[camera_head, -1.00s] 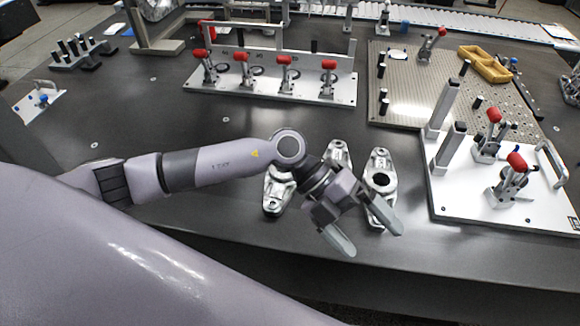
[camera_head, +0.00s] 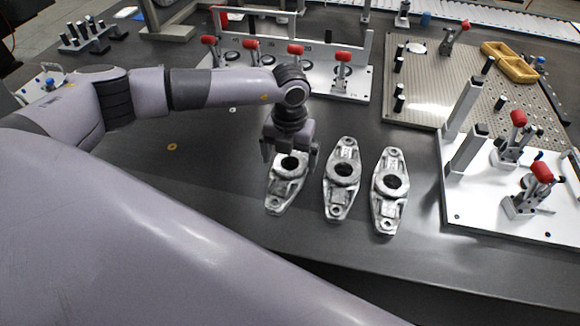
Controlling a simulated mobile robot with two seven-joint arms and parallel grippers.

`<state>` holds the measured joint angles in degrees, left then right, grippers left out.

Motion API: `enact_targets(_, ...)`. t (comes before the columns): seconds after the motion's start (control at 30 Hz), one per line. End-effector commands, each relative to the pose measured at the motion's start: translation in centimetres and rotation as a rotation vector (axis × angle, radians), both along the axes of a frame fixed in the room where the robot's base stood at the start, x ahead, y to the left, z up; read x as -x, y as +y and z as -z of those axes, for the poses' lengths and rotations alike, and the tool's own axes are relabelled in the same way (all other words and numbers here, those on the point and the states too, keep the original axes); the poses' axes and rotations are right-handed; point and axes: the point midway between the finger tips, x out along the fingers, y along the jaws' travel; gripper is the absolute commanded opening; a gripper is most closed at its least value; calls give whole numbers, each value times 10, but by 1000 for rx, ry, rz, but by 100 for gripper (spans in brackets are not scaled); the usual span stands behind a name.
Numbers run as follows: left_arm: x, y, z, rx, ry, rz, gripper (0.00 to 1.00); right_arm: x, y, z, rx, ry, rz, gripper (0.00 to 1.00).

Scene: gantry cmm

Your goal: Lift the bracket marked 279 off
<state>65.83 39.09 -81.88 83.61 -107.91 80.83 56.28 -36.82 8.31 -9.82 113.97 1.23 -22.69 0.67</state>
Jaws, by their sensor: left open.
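Three metal brackets lie side by side on the dark table: a left bracket (camera_head: 287,190), a middle bracket (camera_head: 342,178) and a right bracket (camera_head: 389,192). Each has a round bore in its middle. No number can be read on any of them. My left gripper (camera_head: 290,158) is open above the far part of the left bracket, its fingers pointing down to either side of it. I cannot tell whether the fingers touch the bracket. The gripper hides the far end of the left bracket. My right gripper is not in view.
A white fixture plate with red-handled clamps (camera_head: 345,85) stands behind my left arm. Another white clamp plate (camera_head: 480,215) with upright posts is at the right. A perforated plate (camera_head: 440,85) with a yellow tray (camera_head: 511,62) lies behind it.

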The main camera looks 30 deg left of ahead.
Motion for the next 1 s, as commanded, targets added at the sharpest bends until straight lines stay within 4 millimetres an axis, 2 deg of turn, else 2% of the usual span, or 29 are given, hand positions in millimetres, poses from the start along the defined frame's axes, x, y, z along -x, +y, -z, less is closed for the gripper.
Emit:
enact_targets(0.13, 0, -1, 18, 2, 2, 1, 100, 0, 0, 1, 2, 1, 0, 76)
enact_targets(0.4, 0, -1, 21, 2, 1, 1, 100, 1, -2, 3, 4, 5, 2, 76)
enact_targets(0.47, 0, -1, 21, 2, 1, 2, 84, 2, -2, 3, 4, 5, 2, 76)
enact_targets(0.63, 0, -1, 20, 3, 0, 1, 29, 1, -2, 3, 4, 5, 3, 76)
enact_targets(1.0, -1, -1, 13, 5, -4, 1, 29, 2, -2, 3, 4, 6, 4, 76)
